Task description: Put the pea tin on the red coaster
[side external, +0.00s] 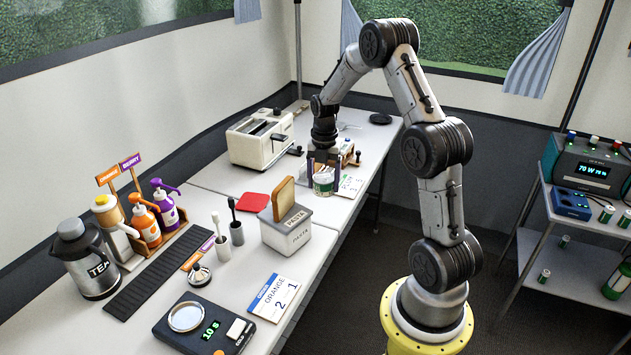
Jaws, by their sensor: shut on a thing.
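The red coaster (251,202) lies flat on the white table, left of the pasta box, with nothing on it. A small green-and-white tin (323,184), which looks like the pea tin, is at my gripper, to the right of and farther back than the coaster. My gripper (321,170) points down and is shut on this tin. The tin's top is partly hidden by the fingers. I cannot tell whether its base touches the table.
A pasta box (286,228) with bread in its top stands between the tin and the table's front. A toaster (261,138) is behind the coaster. Two small cups (222,248) with brushes stand in front of it. A wooden item (348,152) is beside my gripper.

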